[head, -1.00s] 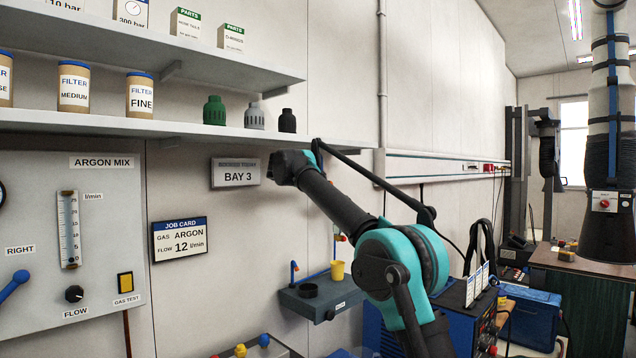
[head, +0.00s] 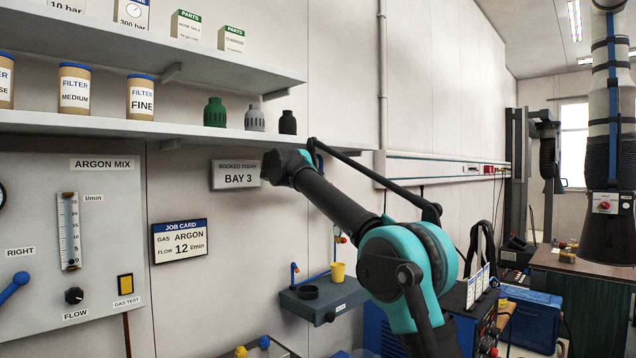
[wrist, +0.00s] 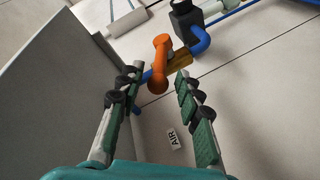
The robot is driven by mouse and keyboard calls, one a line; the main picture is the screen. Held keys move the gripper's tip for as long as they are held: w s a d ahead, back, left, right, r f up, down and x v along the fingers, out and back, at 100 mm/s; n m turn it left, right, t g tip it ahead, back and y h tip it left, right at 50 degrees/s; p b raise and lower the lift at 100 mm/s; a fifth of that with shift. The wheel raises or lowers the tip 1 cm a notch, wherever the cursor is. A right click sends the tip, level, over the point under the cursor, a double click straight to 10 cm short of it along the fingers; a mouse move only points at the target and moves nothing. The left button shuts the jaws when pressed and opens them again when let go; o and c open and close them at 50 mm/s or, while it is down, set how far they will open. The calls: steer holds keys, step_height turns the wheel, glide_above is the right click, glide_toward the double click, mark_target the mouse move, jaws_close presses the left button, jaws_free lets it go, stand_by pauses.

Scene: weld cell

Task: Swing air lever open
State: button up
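The orange air lever (wrist: 159,62) shows in the wrist view at the top middle, on a brass-coloured valve body (wrist: 179,67) joined to blue pipe. My gripper (wrist: 158,75) is open, one finger on each side of the lever's rounded lower end. Whether either finger touches the lever I cannot tell. An AIR label (wrist: 173,138) is on the pale wall below, between the fingers. In the head view my arm crosses the middle, and I cannot make out the gripper's fingers or the lever there.
A grey panel (wrist: 75,75) stands close on the left in the wrist view. A dark block (wrist: 186,18) and blue pipe (wrist: 201,42) sit above the valve.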

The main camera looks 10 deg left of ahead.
steer(key=v, duration=0.9)
